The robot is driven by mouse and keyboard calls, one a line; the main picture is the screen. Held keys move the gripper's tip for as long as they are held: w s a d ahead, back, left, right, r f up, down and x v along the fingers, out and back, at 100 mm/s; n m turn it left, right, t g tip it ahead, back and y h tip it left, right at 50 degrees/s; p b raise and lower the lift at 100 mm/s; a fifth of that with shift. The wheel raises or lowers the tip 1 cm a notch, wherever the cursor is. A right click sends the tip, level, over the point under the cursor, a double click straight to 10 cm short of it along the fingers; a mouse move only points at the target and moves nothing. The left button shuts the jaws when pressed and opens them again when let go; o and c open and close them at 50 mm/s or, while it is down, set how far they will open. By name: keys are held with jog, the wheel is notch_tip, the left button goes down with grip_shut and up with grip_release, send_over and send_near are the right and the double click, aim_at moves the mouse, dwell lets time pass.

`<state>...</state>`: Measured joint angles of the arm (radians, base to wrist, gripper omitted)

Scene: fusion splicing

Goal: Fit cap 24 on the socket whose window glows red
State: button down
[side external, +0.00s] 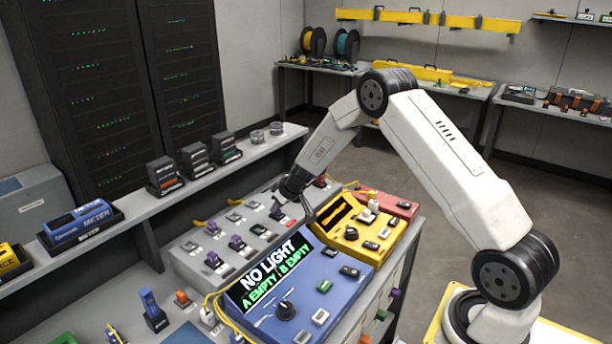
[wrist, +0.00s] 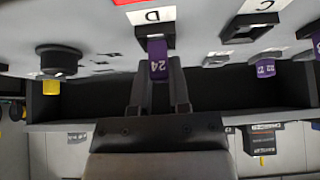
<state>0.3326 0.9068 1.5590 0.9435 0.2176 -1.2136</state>
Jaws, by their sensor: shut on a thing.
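In the wrist view, a purple cap marked 24 (wrist: 158,68) is held between the two fingers of my gripper (wrist: 158,88). Its far end meets the dark opening of the socket labelled D (wrist: 150,33). I cannot tell whether it is seated or only in front of the opening. A red window (wrist: 126,2) shows at the top edge, near D. The socket labelled C (wrist: 250,28) is empty at the right. In the side view, my gripper (side external: 291,194) is low over the grey panel (side external: 190,265), beside a small red window (side external: 291,222); the cap is not clear there.
Other purple caps (side external: 213,260) stand on the panel. A blue tester (side external: 325,285) reads "NO LIGHT, A EMPTY / B EMPTY". A yellow unit (side external: 365,228) sits close to my gripper. In the wrist view, a black knob (wrist: 58,60) and another purple cap (wrist: 265,68) flank it.

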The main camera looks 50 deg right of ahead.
jog(key=shift+f, duration=0.4)
jog(key=c, duration=0.5)
grip_release()
jog(key=shift+r, duration=0.1)
jog(key=shift+v, duration=3.85)
jog(key=shift+a, duration=0.1)
